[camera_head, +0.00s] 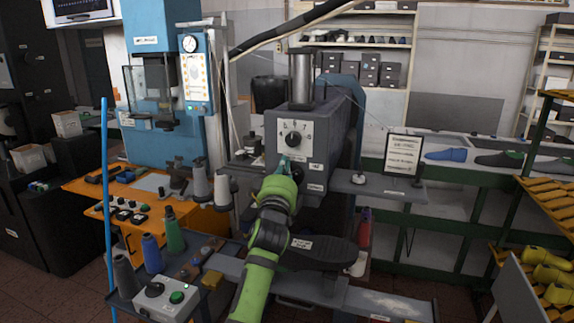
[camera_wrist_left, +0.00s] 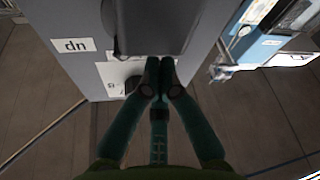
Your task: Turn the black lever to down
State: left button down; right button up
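My left gripper (camera_head: 284,164) is at the front of the grey machine (camera_head: 335,140), just below its dial (camera_head: 292,140). In the left wrist view its two teal fingers (camera_wrist_left: 160,64) are together at the tips, with nothing visible between them. A dark block (camera_wrist_left: 150,28), perhaps the black lever, lies just beyond the fingertips; I cannot tell whether they touch it. A white "dn" label (camera_wrist_left: 74,45) is on the grey panel left of it. In the head view I cannot make out the lever; my gripper covers that part of the panel. My right gripper is not in view.
A grey shelf with a framed sign (camera_head: 403,155) stands to the right. A blue machine (camera_head: 160,70) and an orange table (camera_head: 110,195) are on the left. Thread spools and a control box (camera_head: 165,299) are at the lower left. A black sole-shaped plate (camera_head: 318,252) is beside my arm.

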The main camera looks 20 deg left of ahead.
pick_arm(q)
jog(key=shift+s+d+f, duration=0.1)
jog(key=shift+d+f, duration=0.4)
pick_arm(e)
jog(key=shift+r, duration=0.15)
pick_arm(q)
jog(key=shift+d+m+h, duration=0.2)
jog(key=shift+m+h, duration=0.1)
jog(key=shift+m, duration=0.9)
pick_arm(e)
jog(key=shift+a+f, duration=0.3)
